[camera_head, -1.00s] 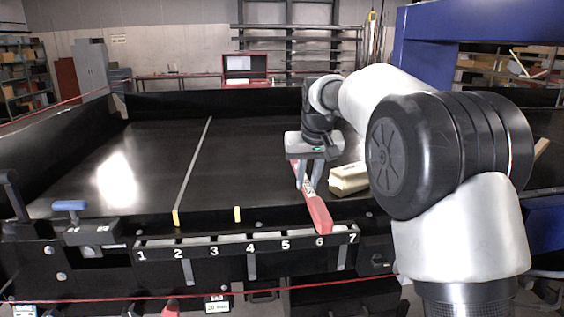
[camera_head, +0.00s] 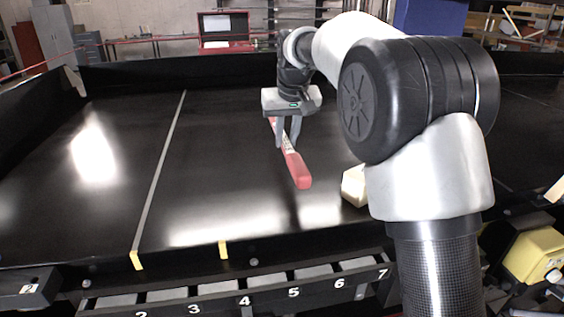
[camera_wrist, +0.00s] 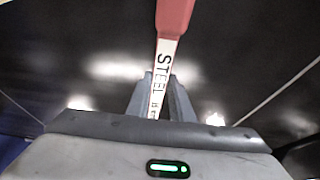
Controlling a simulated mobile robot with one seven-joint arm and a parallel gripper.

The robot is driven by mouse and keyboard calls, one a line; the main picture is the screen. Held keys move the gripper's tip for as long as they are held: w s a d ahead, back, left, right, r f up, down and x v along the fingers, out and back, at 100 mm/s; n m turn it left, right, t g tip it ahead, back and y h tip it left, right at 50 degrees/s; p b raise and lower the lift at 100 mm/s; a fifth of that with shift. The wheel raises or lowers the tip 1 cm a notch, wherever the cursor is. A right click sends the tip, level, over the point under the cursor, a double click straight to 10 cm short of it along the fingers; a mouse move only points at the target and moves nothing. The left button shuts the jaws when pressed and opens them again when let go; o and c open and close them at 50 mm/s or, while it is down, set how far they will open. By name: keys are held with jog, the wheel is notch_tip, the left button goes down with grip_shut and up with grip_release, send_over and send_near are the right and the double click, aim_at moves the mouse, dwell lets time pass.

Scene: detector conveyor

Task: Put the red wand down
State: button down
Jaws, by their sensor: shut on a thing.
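The red wand (camera_head: 297,169) is in my gripper (camera_head: 288,143), over the black conveyor surface (camera_head: 225,160) right of its middle. Its thick red end points toward the front edge. In the wrist view the wand (camera_wrist: 173,17) runs up from between the fingers of my gripper (camera_wrist: 160,92), with a white label reading STEEL. The fingers are shut on the wand. I cannot tell whether the wand touches the surface or hangs just above it.
A cream block (camera_head: 354,186) lies right of the wand, partly hidden by my arm. A numbered rack (camera_head: 245,293) runs along the front edge. A yellow case (camera_head: 536,256) is at the lower right. The conveyor left of the wand is clear.

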aim_at(287, 146)
jog(key=f, duration=0.4)
jog(key=shift+s+f, duration=0.1)
jog(key=shift+s, duration=0.1)
jog(key=shift+w+f, duration=0.1)
jog(key=shift+f, duration=1.9)
jog(key=shift+f, duration=0.1)
jog(key=c, duration=1.6)
grip_release()
jog(key=shift+o, duration=0.2)
